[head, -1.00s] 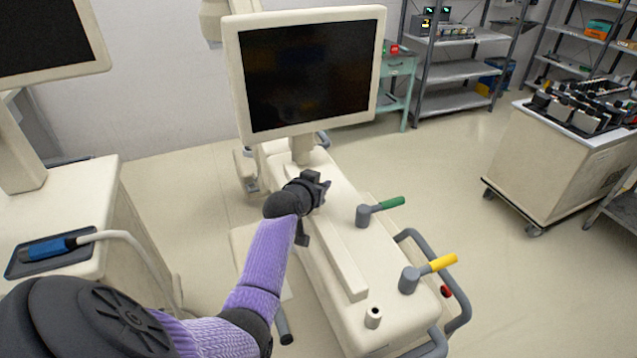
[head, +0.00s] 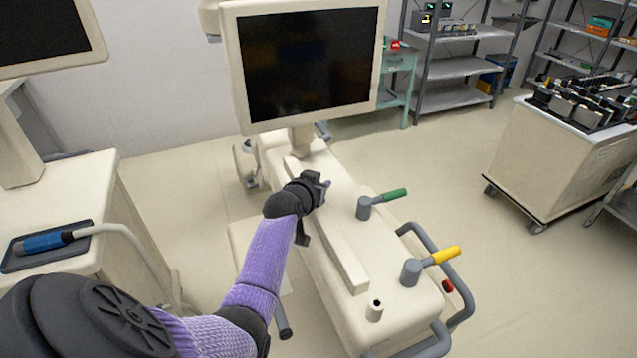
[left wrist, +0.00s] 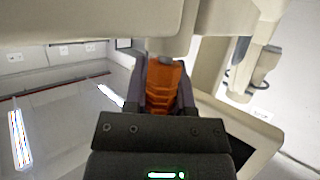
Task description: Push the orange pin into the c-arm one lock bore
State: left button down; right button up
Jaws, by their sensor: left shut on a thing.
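My left gripper (head: 318,188) is over the left part of the c-arm cart's beige top (head: 345,210), below the large monitor (head: 305,62). In the left wrist view my left gripper (left wrist: 161,95) is shut on the orange pin (left wrist: 163,86), with one dark finger on each side. The far end of the pin meets a short pale boss (left wrist: 166,47) under a beige body. Whether the pin's tip is inside a bore there is hidden. In the head view the pin is hidden by the gripper. My right gripper is not in view.
A green-handled lever (head: 380,203), a yellow-handled lever (head: 430,265) and a small holed post (head: 374,310) stand on the cart. Grey rails (head: 455,285) edge its right end. Another cart (head: 60,205) stands at left. Open floor lies to the right.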

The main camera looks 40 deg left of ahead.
pick_arm(q)
jog(key=shift+f, duration=0.25)
jog(key=shift+c, duration=1.8)
grip_release()
jog(key=p+v, duration=0.2)
jog(key=v, duration=0.8)
jog(key=shift+f, duration=0.1)
